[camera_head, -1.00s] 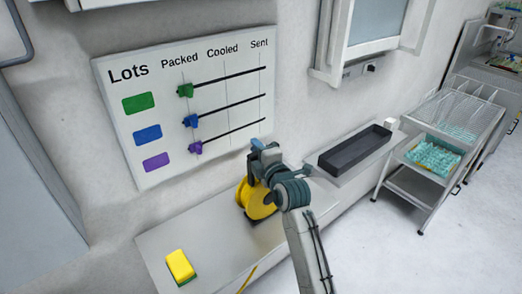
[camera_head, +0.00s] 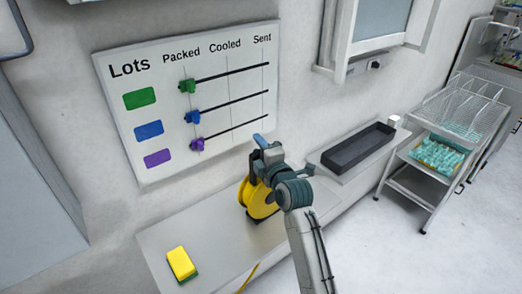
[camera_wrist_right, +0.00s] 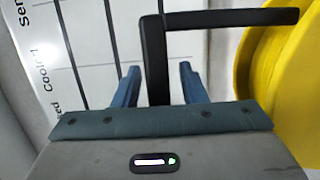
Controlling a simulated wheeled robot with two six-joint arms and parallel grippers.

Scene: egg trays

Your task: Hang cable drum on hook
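The yellow cable drum (camera_head: 259,203) stands on the grey counter, partly hidden by my right arm in the head view. Its yellow side (camera_wrist_right: 290,80) fills the right edge of the right wrist view. My right gripper (camera_head: 260,141) is just above the drum. In the wrist view its two blue fingers (camera_wrist_right: 158,76) stand apart on either side of a black bar (camera_wrist_right: 155,45), which looks like the drum's handle. A gap shows between the bar and the right finger. I cannot make out a hook. My left gripper is not in view.
A lots board (camera_head: 190,95) hangs on the wall behind. A yellow sponge (camera_head: 181,262) lies on the counter (camera_head: 190,230), with bare room between it and the drum. A dark tray (camera_head: 357,147) lies farther right, before a wire-rack cart (camera_head: 425,200).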

